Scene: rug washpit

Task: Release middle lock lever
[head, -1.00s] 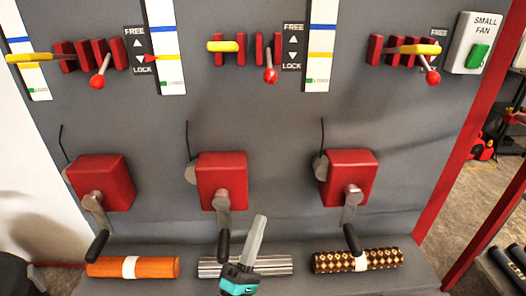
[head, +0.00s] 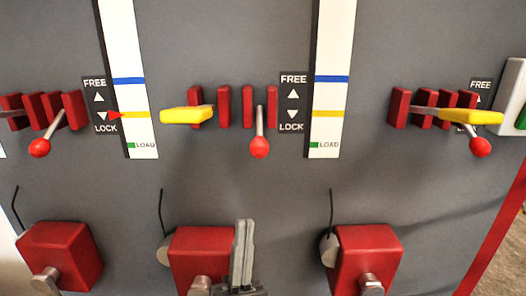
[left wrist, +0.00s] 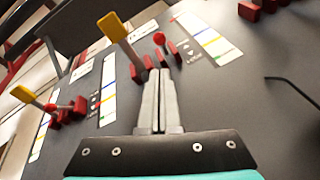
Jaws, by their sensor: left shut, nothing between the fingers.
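The middle lock lever (head: 259,146) is a metal rod with a red ball end, beside the middle FREE/LOCK plate (head: 293,103). Its ball hangs low, level with or below the LOCK end. A yellow handle (head: 186,116) sticks out left of it, by several red blocks. My left gripper (head: 243,230) is shut and empty, below the lever, in front of the middle red crank box (head: 190,250). In the left wrist view its shut fingers (left wrist: 158,80) point toward a red ball lever (left wrist: 159,38) and a yellow handle (left wrist: 112,27). My right gripper is out of view.
Similar levers stand at left (head: 39,147) and right (head: 480,147). White scale strips (head: 128,60) flank the middle station. Red crank boxes sit below at left (head: 60,255) and right (head: 365,255). Thin black wires rise beside them. The grey panel between is clear.

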